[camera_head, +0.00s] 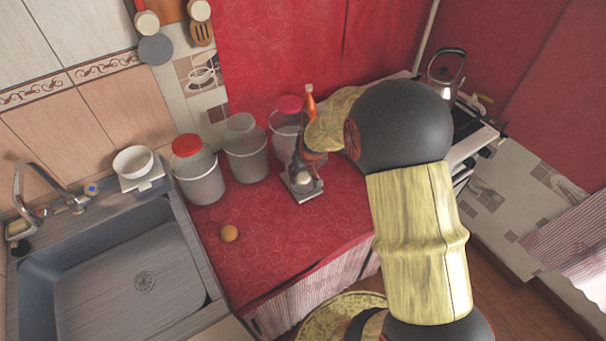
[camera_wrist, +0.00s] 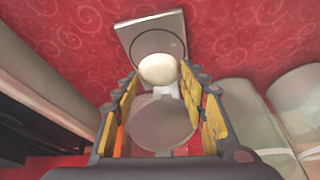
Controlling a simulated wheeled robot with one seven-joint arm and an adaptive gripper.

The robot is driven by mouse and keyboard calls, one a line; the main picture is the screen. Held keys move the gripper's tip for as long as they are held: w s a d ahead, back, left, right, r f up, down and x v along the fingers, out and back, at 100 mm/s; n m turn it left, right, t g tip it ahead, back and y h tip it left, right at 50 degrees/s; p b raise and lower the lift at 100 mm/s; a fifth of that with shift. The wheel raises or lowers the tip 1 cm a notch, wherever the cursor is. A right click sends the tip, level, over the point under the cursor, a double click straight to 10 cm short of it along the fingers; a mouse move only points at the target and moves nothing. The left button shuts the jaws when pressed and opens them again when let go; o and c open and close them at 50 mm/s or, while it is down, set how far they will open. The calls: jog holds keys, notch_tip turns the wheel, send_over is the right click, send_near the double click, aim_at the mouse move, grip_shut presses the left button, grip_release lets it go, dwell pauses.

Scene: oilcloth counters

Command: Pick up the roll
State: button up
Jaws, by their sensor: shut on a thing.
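A small round golden-brown thing (camera_head: 229,233), the most roll-like thing in view, lies alone on the red counter, well left of my gripper. My gripper (camera_head: 302,172) is farther right, low over a small square grey stand (camera_head: 306,195). In the wrist view, my fingers (camera_wrist: 158,82) are shut about a pale rounded thing (camera_wrist: 158,68) over the square stand (camera_wrist: 140,32). A grey disc (camera_wrist: 162,122) also shows between the fingers. I cannot tell how the pale thing and disc join, or whether either is the roll.
Lidded canisters (camera_head: 200,180) stand along the back, close to my gripper's left. An orange bottle (camera_head: 310,103) is behind it. The sink (camera_head: 130,275) and a white bowl (camera_head: 133,161) are at left, a kettle (camera_head: 446,68) at right. The counter's front middle is clear.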

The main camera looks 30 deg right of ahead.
jog(key=s+a+r+p, duration=0.4)
jog(key=s+a+r, duration=0.2)
jog(key=s+r, duration=0.4)
jog(key=w+d+r+p, duration=0.1)
jog(key=w+d, duration=0.3)
jog(key=d, duration=1.1)
jog(key=w+d+r+p, duration=0.1)
jog(key=w+d+r, duration=0.3)
jog(key=d, duration=1.1)
jog(key=w+d+r+p, duration=0.1)
jog(key=w+d+r, duration=0.2)
jog(key=d, duration=1.2)
jog(key=shift+w+r+p, duration=0.15)
jog(key=shift+w+p, duration=0.25)
jog(key=shift+w, duration=0.35)
jog(key=shift+w, duration=0.35)
jog(key=shift+f+b, duration=1.95)
jog(key=shift+f, duration=1.7)
jog(key=shift+f+b, duration=0.35)
jog(key=shift+f, duration=0.3)
